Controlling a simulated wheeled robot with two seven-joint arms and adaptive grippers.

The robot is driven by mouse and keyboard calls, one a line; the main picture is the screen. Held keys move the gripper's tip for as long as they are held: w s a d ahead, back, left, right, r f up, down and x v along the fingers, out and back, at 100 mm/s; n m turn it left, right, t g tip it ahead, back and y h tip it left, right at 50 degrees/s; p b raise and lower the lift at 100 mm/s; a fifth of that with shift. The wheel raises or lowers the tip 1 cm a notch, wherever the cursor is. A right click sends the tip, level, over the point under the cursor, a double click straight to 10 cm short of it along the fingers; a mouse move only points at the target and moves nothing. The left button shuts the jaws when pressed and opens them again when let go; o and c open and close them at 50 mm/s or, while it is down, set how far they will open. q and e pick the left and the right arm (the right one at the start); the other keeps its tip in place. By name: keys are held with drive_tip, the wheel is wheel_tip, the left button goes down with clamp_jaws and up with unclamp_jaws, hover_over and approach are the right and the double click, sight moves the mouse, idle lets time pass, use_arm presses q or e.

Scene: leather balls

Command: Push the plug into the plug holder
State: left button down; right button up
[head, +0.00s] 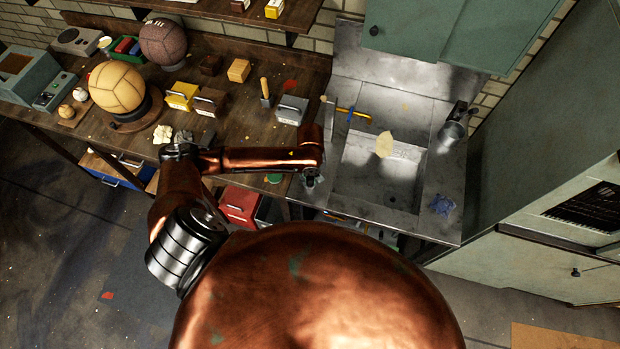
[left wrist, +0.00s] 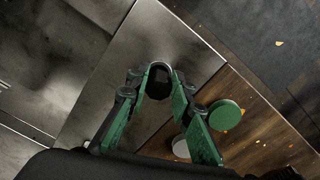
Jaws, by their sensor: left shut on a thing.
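My left gripper (head: 310,181) is at the front left edge of the metal sink counter, beside the wooden bench. In the left wrist view its green fingers (left wrist: 157,88) are shut on a dark round thing (left wrist: 158,80), which appears to be the plug. It sits between the fingertips, over or against the metal surface; I cannot tell whether it touches. In the head view the plug is too small and hidden to make out. I cannot pick out the plug holder for certain. My right gripper is not in view.
The sink basin (head: 378,185) lies right of my left gripper. A green disc (left wrist: 224,114) and a pale round thing (left wrist: 180,149) are close to the right finger. Balls and boxes crowd the bench (head: 225,125). A red box (head: 240,204) stands below it.

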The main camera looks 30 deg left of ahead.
sight(310, 180)
use_arm(q)
drive_tip(key=shift+f, duration=0.45)
idle(0.4)
drive_tip(key=c, duration=1.6)
unclamp_jaws()
wheel_tip(310, 180, up, 12)
